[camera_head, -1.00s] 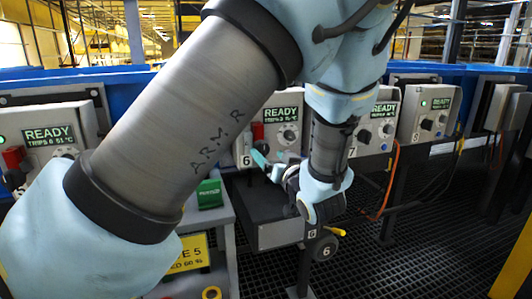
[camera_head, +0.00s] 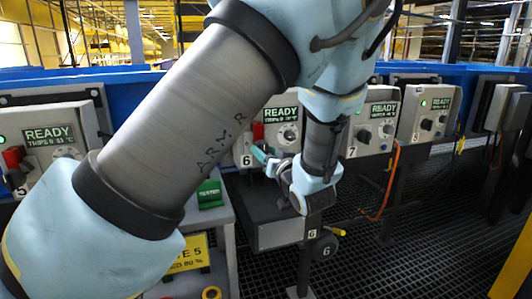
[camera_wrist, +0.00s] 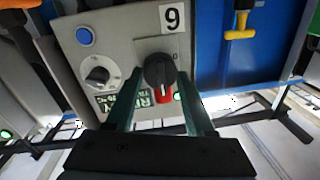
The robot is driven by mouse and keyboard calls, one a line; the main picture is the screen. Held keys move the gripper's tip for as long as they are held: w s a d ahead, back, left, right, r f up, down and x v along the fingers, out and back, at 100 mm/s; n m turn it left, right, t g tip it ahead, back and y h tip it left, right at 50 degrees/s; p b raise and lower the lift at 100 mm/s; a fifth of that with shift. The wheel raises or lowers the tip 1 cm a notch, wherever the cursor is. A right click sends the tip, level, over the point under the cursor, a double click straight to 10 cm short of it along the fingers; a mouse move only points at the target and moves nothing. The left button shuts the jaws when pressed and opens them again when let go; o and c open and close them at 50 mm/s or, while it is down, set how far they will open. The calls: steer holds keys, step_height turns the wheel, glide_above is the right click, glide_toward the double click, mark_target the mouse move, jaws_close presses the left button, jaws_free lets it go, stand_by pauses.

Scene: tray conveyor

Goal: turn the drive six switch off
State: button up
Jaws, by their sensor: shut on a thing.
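The drive six panel (camera_head: 302,131) is a grey box with a green READY display, partly hidden by my arm in the head view. Its number plate (camera_head: 246,161) shows there, and appears upside down in the wrist view (camera_wrist: 172,17). In the wrist view the drive six switch (camera_wrist: 160,70) is a black rotary knob with a red part below it in the picture. My gripper (camera_wrist: 160,78) has its green fingers on either side of this knob, shut on it.
A grey dial (camera_wrist: 99,76) and a blue button (camera_wrist: 85,36) sit beside the switch. A yellow handle (camera_wrist: 240,33) is on the blue wall. Drive five's panel (camera_head: 42,155) is at left; drive seven's (camera_head: 376,122) and eight's (camera_head: 429,113) are at right.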

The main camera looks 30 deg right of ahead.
jaws_close()
steer(key=shift+n, duration=0.4)
steer(key=n+b, duration=1.1)
steer(key=n+g+h+b, duration=0.1)
steer(key=n+b, duration=0.4)
steer(key=b, duration=0.1)
steer(key=shift+a+f, duration=0.1)
steer(key=shift+a, duration=0.2)
steer(key=shift+n, duration=0.3)
steer(key=o, duration=0.8)
jaws_free()
